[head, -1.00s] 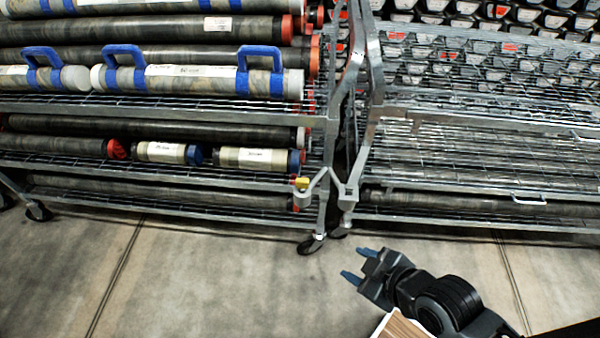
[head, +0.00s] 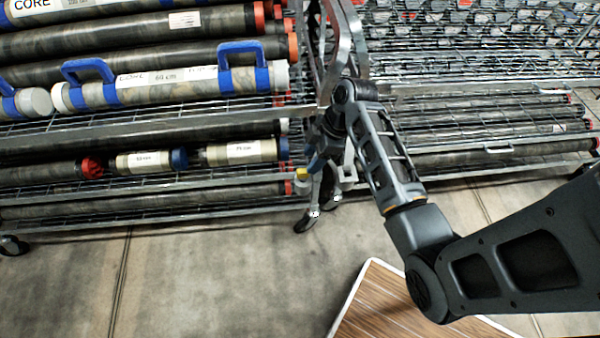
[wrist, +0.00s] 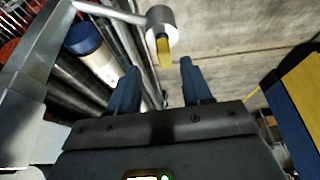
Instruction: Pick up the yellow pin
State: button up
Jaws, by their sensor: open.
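The yellow pin (wrist: 163,51) shows in the wrist view, sticking out of a grey round metal fitting (wrist: 161,19) on the rack's frame. In the head view the pin (head: 301,174) is a small yellow spot at the rack's lower right corner. My gripper (wrist: 159,72) is open, with its two blue fingers pointing toward the pin. The pin lies just beyond the fingertips, between them in the picture, and nothing is held. In the head view my gripper (head: 316,163) is close to the right of the pin, partly hidden by my arm.
The left rack (head: 150,125) holds core tubes, some with blue handles. The right rack (head: 480,172) stands close beside it. A metal post (wrist: 38,75) is left of my fingers in the wrist view. A wood-topped surface (head: 375,305) is in front; concrete floor lies open.

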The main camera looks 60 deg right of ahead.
aim_at(303, 172)
jog(key=x, duration=0.6)
jog(key=shift+a+f+p, duration=0.25)
jog(key=shift+a+p, duration=0.05)
jog(key=shift+p, duration=0.05)
jog(key=shift+c, duration=0.4)
grip_shut()
